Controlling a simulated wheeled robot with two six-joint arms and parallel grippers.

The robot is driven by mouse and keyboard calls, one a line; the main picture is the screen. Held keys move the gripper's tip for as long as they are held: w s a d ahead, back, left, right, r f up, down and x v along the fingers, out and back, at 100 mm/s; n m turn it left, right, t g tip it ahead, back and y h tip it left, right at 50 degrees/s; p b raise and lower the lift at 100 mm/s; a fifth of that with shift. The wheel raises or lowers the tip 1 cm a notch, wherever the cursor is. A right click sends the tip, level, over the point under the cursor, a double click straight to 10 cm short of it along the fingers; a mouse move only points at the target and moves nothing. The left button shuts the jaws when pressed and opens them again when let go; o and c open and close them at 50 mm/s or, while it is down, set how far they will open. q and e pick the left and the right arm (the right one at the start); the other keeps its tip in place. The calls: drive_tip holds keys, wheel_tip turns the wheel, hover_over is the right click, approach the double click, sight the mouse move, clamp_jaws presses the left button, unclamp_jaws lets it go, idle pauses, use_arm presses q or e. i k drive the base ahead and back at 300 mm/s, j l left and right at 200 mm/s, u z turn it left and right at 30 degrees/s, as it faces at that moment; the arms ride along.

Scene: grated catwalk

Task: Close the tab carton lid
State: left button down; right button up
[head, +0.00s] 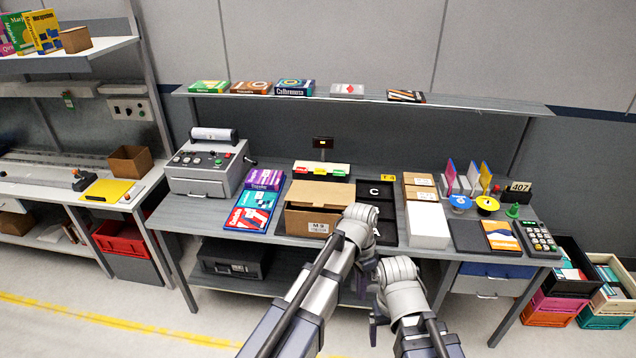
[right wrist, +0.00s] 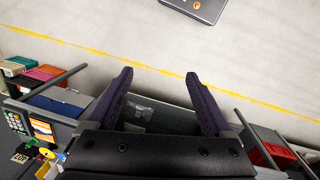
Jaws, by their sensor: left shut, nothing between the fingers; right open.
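The brown carton (head: 306,224) stands on the workbench in the middle of the head view, a white label on its front. Its tan lid (head: 318,192) lies over the top, with a dark gap along its front edge. My left gripper (head: 359,213) is at the carton's right front corner, shut and empty. Its fingertips are not clear, and I cannot tell whether it touches the carton. My right gripper is lower, in front of the bench edge. In the right wrist view, my right gripper (right wrist: 158,74) is open with nothing between its fingers.
A purple box (head: 265,178) and a blue-red box (head: 251,211) lie left of the carton. A black tray (head: 388,228) and a white stack (head: 427,226) are on its right. A label machine (head: 208,160) stands further left. A shelf (head: 440,101) runs behind.

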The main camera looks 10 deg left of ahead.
sight(303, 193)
drive_tip(key=i+j+z, duration=0.15)
drive_tip(key=j, duration=0.2)
drive_tip(key=i+j+z, duration=0.1)
drive_tip(key=i+j, duration=0.2)
drive_tip(key=i+j+z, duration=0.15)
drive_tip(key=j, duration=0.3)
drive_tip(key=i+j+z, duration=0.1)
drive_tip(key=j, duration=0.3)
drive_tip(key=i+j+z, duration=0.15)
drive_tip(key=j, duration=0.25)
drive_tip(key=i+j+z, duration=0.1)
drive_tip(key=i+j, duration=0.15)
drive_tip(key=j, duration=0.2)
drive_tip(key=i+j+z, duration=0.15)
drive_tip(key=j, duration=0.3)
drive_tip(key=j+z, duration=0.1)
drive_tip(key=j, duration=0.3)
